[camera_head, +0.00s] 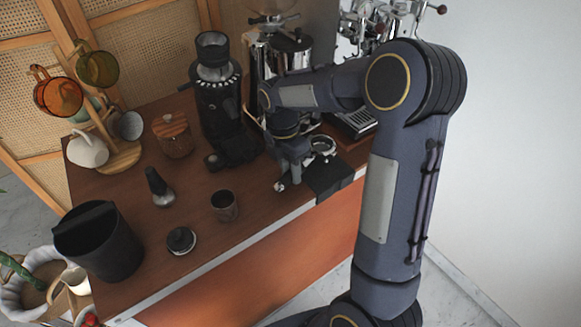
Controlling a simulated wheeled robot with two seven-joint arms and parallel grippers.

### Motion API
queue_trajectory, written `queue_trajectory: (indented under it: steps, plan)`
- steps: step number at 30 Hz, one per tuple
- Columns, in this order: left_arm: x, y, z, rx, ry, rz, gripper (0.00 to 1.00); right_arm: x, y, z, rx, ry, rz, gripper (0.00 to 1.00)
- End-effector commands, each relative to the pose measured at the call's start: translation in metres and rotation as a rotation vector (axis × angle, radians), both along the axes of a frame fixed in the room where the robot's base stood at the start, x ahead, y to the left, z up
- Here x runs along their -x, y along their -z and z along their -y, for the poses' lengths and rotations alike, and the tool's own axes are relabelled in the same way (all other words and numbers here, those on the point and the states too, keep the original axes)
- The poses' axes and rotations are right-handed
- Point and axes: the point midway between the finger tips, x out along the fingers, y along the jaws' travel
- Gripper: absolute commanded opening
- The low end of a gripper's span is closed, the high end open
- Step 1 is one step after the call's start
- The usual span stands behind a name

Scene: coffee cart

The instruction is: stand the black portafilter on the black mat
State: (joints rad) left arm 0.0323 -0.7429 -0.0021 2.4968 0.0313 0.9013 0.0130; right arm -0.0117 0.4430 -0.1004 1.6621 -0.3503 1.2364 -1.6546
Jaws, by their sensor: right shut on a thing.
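My right gripper (291,170) reaches down from the right over the front of the counter. It is shut on the black portafilter (322,146), whose round metal basket shows just right of the fingers. A small bright metal end shows below the fingers; most of the handle is hidden by the gripper. The black mat (330,185) lies at the counter's front edge and folds over it. The basket is above or at the mat's back part; I cannot tell whether they touch. My left gripper is not in view.
A black grinder (218,105), a wooden-lidded jar (173,136), a tamper (160,188), a dark cup (224,205), a round black tool (181,241) and a black knock bin (98,241) stand left on the counter. A mug tree (122,157) is at the back left. Machines stand behind.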

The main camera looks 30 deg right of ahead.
Motion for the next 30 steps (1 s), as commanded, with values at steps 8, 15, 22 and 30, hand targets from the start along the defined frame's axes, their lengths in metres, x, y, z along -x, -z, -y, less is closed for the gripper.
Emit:
queue_trajectory:
  steps: [8, 15, 22, 30]
  plan:
    - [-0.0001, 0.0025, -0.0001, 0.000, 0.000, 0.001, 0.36, -0.0006, 0.0045, 0.0002, 0.001, 0.001, 0.003, 0.00]
    - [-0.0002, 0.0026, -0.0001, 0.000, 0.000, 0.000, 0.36, -0.0004, 0.0048, 0.0003, 0.001, 0.001, 0.002, 0.00]
    - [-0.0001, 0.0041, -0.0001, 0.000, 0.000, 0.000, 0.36, -0.0005, 0.0076, 0.0003, 0.001, 0.001, 0.002, 0.00]
    - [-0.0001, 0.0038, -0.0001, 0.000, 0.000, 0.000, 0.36, -0.0003, 0.0076, 0.0002, 0.001, 0.001, 0.002, 0.53]
